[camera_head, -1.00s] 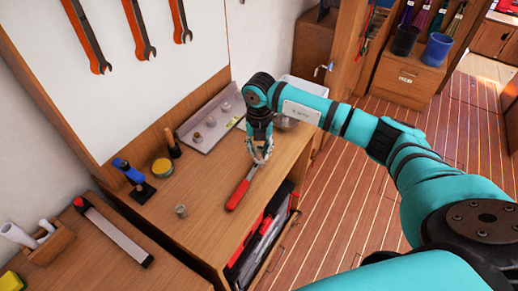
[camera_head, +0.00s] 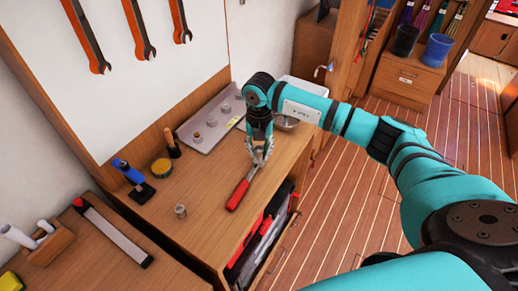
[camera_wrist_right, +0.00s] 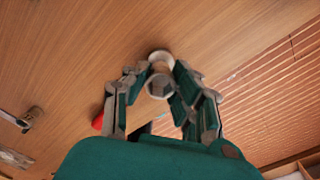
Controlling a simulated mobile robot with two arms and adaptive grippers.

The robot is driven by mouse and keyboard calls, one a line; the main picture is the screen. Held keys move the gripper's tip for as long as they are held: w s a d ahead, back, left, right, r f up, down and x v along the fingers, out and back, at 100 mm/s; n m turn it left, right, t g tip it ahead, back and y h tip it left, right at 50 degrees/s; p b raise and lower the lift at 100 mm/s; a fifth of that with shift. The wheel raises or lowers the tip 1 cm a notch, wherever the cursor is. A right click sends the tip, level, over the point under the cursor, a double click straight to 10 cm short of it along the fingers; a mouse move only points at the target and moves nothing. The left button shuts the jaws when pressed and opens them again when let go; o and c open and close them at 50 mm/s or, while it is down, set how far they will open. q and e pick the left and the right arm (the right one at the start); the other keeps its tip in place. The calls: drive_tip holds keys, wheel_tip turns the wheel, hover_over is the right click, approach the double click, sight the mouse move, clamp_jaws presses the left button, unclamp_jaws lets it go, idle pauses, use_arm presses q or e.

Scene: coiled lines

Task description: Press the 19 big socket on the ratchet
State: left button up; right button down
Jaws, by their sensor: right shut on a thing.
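The ratchet (camera_head: 239,194) lies on the wooden bench with its red handle toward the front edge; its head end is hidden under my right gripper. My right gripper (camera_head: 259,160) points down over that end. In the right wrist view the gripper (camera_wrist_right: 160,92) is shut on a round metal socket (camera_wrist_right: 159,86), whose hexagonal opening faces the camera. A pale round part shows just beyond the socket; I cannot tell whether it is the ratchet head or whether they touch. A bit of red handle (camera_wrist_right: 98,121) shows beside the left finger. My left gripper is out of view.
A grey tray (camera_head: 196,140) with several sockets stands behind the gripper. A single small socket (camera_head: 181,210) stands on the bench at left. Bare bench lies between.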

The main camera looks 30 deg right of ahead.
drive_tip(key=shift+f, duration=0.1)
drive_tip(key=shift+f+b, duration=0.65)
drive_tip(key=shift+f, duration=0.1)
drive_tip(key=c, duration=0.7)
unclamp_jaws()
wheel_tip(320, 180, up, 5)
drive_tip(key=p, duration=0.3)
drive_tip(key=shift+r, duration=0.1)
